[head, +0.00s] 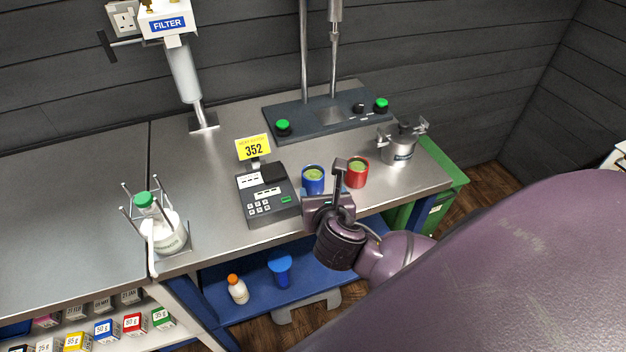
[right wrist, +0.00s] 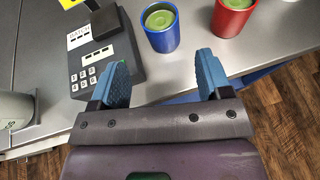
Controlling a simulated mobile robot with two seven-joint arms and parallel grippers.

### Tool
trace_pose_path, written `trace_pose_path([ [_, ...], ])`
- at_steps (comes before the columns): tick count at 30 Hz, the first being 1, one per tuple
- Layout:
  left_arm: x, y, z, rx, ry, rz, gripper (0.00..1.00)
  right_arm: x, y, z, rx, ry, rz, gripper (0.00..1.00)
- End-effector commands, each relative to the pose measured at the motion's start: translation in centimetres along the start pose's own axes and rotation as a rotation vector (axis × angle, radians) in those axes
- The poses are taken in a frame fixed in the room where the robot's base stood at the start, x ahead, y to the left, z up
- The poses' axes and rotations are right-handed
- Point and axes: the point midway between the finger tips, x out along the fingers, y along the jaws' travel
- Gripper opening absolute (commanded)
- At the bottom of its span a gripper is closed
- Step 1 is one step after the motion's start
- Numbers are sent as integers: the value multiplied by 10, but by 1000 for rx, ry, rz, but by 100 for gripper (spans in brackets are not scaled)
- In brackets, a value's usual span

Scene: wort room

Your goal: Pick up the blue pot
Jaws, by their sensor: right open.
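The blue pot (head: 313,181) is a small open cylinder with green contents. It stands upright on the metal bench, right of the grey keypad device. It also shows at the top middle of the right wrist view (right wrist: 161,30). My right gripper (head: 338,185) is at the bench's front edge, just in front of the pot, and hides a little of its lower part in the head view. In the right wrist view its two blue fingertips (right wrist: 163,75) are spread apart and empty, with the pot beyond them. My left gripper is not in view.
A red pot (head: 356,173) stands close right of the blue one. The keypad device (head: 267,196) with a yellow 352 display is close left. A metal canister (head: 397,147) stands farther right. A dark panel (head: 326,112) with green knobs lies behind. A bottle in a stand (head: 165,232) is far left.

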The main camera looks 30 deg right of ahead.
Motion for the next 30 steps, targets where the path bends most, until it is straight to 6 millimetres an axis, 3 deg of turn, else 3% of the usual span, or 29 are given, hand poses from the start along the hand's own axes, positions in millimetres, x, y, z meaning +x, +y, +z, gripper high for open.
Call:
trace_pose_path([
  [10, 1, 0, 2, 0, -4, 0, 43, 42, 0, 1, -27, -7, -6, 72],
  [19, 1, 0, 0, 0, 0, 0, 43, 62, 0, -1, -24, -5, -5, 72],
  [30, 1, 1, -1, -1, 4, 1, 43, 104, 2, -9, -23, -5, -5, 72],
])
